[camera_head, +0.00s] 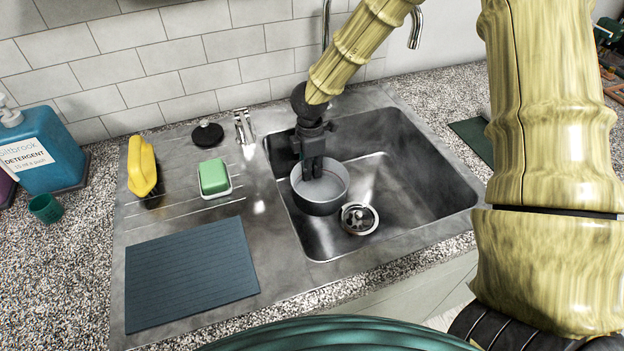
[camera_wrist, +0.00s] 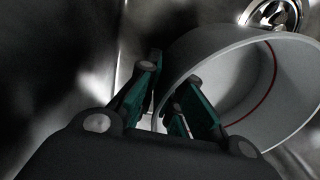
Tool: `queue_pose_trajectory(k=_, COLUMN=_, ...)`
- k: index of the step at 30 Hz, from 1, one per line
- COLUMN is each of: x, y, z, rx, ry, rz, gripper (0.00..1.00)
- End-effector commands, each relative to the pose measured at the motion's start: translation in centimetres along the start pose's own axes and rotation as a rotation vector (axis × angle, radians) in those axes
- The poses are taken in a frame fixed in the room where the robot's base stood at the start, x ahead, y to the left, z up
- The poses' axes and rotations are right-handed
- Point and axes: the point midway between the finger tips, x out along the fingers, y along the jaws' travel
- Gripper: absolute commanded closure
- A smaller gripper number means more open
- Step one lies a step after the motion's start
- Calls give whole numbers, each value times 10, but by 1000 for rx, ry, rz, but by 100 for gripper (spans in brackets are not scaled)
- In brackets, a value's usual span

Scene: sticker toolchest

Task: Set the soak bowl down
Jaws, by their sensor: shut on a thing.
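The soak bowl (camera_head: 320,193) is a round grey bowl in the left part of the sink basin in the head view. In the wrist view the bowl (camera_wrist: 215,50) shows a pale rim and a red line around its inside. My gripper (camera_head: 313,172) reaches down into the basin from above. In the wrist view my gripper (camera_wrist: 168,120) has its fingers either side of the bowl's near wall and is shut on it. The bowl's underside is hidden, so I cannot tell whether it touches the basin floor.
The steel sink (camera_head: 420,180) has a drain (camera_head: 359,218) right of the bowl; its right side is clear. A dark ribbed mat (camera_head: 190,275), a green sponge (camera_head: 214,177), a yellow item (camera_head: 141,165) and a black plug (camera_head: 207,134) lie on the drainboard. A detergent bottle (camera_head: 42,150) stands left.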

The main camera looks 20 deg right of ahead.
Motion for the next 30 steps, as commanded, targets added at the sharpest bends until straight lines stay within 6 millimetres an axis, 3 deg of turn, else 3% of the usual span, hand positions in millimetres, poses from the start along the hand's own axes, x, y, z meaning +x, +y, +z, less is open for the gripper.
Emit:
queue_pose_trajectory(k=12, x=39, y=1, z=1, rx=2, ry=0, rz=1, gripper=100)
queue_pose_trajectory(k=21, x=42, y=1, z=1, rx=2, ry=1, rz=1, gripper=100)
queue_pose_trajectory(k=25, x=42, y=1, z=1, rx=2, ry=1, rz=1, gripper=72)
queue_pose_trajectory(k=30, x=41, y=1, z=2, rx=2, ry=0, rz=1, gripper=71)
